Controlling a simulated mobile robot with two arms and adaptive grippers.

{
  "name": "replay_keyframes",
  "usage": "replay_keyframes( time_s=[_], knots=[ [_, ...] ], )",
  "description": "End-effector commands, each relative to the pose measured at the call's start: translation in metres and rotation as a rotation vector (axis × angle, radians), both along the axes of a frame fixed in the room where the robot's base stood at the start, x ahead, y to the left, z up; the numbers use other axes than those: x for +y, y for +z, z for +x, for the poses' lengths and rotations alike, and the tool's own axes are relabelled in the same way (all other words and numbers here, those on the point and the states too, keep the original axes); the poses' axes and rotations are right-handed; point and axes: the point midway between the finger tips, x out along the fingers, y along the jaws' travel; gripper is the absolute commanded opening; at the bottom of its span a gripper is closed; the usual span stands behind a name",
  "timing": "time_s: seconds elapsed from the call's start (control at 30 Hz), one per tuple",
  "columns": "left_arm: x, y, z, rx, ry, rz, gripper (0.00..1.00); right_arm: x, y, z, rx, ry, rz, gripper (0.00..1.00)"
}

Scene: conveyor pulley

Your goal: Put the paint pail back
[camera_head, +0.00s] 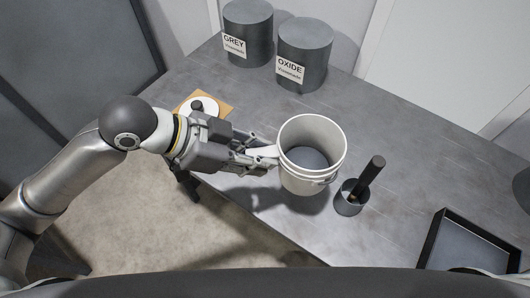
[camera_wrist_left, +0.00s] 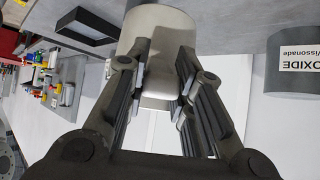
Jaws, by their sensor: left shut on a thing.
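The paint pail (camera_head: 312,179) is white, open at the top and grey inside, and stands near upright over the front part of the grey table. My left gripper (camera_head: 264,158) reaches it from the left and is shut on a white part at its side. In the left wrist view the pail (camera_wrist_left: 160,28) shows beyond and between the two fingers (camera_wrist_left: 158,85). A shadow lies left of and below the pail in the head view; whether its base touches the table I cannot tell. My right gripper is not in view.
A dark cup (camera_head: 348,201) with a black-handled tool stands close right of the pail. A black-rimmed tray (camera_head: 433,238) lies at the lower right. Grey drums marked GREY (camera_head: 249,33) and OXIDE (camera_head: 305,52) stand at the back. A brown board (camera_head: 226,104) with a white disc lies behind my wrist.

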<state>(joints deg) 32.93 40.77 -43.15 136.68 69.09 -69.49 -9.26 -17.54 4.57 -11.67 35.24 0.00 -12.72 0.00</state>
Motion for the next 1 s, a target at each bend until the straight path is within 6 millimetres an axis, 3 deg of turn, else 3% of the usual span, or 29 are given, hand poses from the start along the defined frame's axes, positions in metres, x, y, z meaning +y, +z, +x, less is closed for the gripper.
replay_keyframes(
  time_s=[0.17, 0.43, 0.6, 1.0],
  knots=[
    [0.013, -0.012, 0.027, 0.004, 0.006, -0.001, 0.00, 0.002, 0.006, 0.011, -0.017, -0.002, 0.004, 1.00],
    [0.037, -0.036, 0.078, 0.002, 0.005, -0.001, 0.00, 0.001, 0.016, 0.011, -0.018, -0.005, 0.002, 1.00],
    [0.048, -0.065, 0.100, 0.003, 0.003, -0.003, 0.00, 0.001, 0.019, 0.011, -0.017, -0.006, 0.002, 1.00],
    [0.059, -0.097, 0.123, 0.000, 0.001, -0.003, 0.00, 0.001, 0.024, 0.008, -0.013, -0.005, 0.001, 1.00]
  ],
)
